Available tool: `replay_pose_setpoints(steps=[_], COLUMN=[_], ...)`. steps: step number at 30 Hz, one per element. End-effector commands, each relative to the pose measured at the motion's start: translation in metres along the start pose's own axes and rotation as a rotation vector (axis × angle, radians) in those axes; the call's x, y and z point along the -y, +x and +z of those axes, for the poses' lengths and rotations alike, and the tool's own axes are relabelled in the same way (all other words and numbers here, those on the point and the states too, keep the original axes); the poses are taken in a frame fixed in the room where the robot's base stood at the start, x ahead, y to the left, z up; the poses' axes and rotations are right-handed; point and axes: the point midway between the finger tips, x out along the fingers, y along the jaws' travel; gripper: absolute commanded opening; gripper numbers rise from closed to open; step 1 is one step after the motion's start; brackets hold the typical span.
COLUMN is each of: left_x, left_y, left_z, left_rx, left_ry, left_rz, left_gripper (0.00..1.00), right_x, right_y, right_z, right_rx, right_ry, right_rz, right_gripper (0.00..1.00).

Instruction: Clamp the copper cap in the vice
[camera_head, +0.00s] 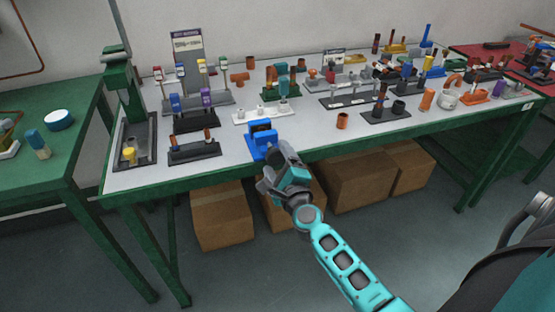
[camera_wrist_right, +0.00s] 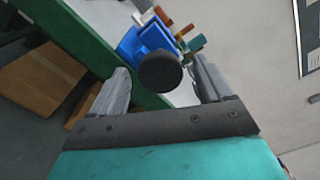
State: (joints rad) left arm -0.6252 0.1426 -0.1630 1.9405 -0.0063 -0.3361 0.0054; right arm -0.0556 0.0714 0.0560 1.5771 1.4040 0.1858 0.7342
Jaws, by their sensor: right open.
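The blue vice (camera_head: 261,147) stands at the front edge of the grey table, with dark parts between its blue sides. In the right wrist view the blue vice (camera_wrist_right: 147,41) lies ahead, with a dark round knob (camera_wrist_right: 160,73) facing me. My right gripper (camera_head: 273,170) is open just in front of the vice. Its two fingers lie on either side of the knob in the wrist picture; I cannot tell whether they touch it. A small copper-coloured cup (camera_head: 342,121) stands on the table to the right. I cannot tell whether it is the copper cap, or whether the vice holds anything.
A dark rack (camera_head: 194,151) stands left of the vice and a white rack (camera_head: 259,112) behind it. A green press (camera_head: 122,85) stands at the table's left end. Cardboard boxes (camera_head: 222,218) sit below. The front strip right of the vice is largely clear.

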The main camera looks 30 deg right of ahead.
Motion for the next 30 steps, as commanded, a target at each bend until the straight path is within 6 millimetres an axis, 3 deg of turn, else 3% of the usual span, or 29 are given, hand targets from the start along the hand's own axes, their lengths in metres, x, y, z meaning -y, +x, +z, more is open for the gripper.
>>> replay_pose_setpoints(steps=[6, 16, 24, 30], left_x=[0.0, 0.001, 0.001, 0.001], left_y=[-0.002, -0.014, -0.014, -0.014], left_z=[-0.002, -0.02, -0.02, -0.02], left_rx=[0.0, 0.0, 0.0, 0.0], left_ry=[0.0, 0.0, 0.0, 0.0], left_rz=[0.0, 0.0, 0.0, 0.0], left_gripper=[0.76, 0.76, 0.76, 0.76], right_x=[0.001, 0.002, 0.0, 0.0], right_y=[0.0, 0.0, 0.0, 0.0], right_z=[0.001, 0.001, 0.0, 0.0], right_rx=[0.0, 0.0, 0.0, 0.0], right_ry=[-0.035, -0.454, -0.493, -0.491], right_rz=[0.0, 0.001, 0.0, 0.0], right_gripper=[0.79, 0.79, 0.79, 0.61])
